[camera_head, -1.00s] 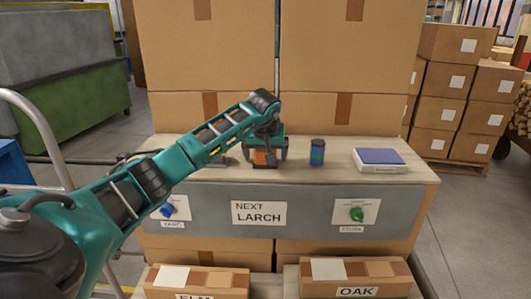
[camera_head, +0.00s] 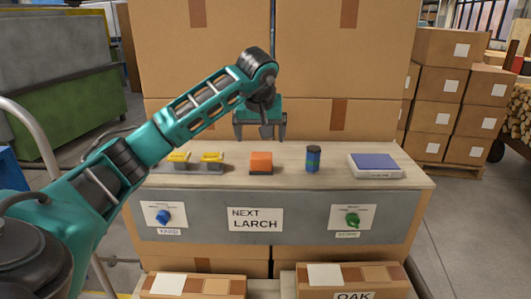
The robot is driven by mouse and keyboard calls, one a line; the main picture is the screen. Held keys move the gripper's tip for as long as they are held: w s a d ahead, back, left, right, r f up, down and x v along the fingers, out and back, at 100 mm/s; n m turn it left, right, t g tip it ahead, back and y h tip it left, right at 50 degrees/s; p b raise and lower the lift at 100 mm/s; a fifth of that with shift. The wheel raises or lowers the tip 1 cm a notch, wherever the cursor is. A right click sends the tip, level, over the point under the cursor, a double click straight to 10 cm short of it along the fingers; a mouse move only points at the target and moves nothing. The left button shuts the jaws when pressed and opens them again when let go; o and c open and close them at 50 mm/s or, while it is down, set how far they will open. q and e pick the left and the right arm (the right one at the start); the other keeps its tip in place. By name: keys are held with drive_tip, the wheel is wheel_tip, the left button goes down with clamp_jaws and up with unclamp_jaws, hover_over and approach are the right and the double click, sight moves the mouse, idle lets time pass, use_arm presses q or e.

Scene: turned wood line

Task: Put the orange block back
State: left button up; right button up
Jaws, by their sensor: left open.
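The orange block (camera_head: 261,159) sits on a dark base on the wooden bench top (camera_head: 330,178), near its middle. Whether the base is part of the block or a separate holder, I cannot tell. My left gripper (camera_head: 259,136) is open and empty, pointing down above the block and apart from it. My right gripper is not in view.
Two yellow-topped pieces (camera_head: 180,158) stand left of the block. A blue and green can (camera_head: 313,158) and a blue-topped scale (camera_head: 374,165) stand to the right. The front panel carries a blue knob (camera_head: 164,217), a LARCH sign (camera_head: 255,219) and a green knob (camera_head: 352,219). Large cartons (camera_head: 340,60) rise behind.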

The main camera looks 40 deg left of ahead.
use_arm(q)
drive_tip(key=d+f+n+h, duration=0.1)
drive_tip(key=d+f+h, duration=0.2)
drive_tip(key=d+f, duration=0.3)
drive_tip(key=d+f+h, duration=0.3)
drive_tip(key=d+f, duration=0.1)
drive_tip(key=d, duration=0.4)
drive_tip(key=s+d+f+n+t+h, duration=0.1)
drive_tip(key=s+d+n+h, duration=0.2)
drive_tip(key=d+n+h, duration=0.6)
drive_tip(key=s+d+f+n+h, duration=0.1)
drive_tip(key=s+d+n+h, duration=0.25)
drive_tip(key=d, duration=0.85)
drive_tip(key=s+a+f+m+t+y, duration=0.2)
drive_tip(key=s+a+f+m+y, duration=0.2)
drive_tip(key=f+m, duration=0.7)
drive_tip(key=s+a+f+m+t+y, duration=0.3)
drive_tip(key=s+f+m+y, duration=0.5)
drive_tip(key=s+f+m, duration=0.3)
drive_tip(key=shift+s+a+f+m+y, duration=0.3)
drive_tip(key=shift+f+m, duration=0.3)
drive_tip(key=shift+m, duration=0.45)
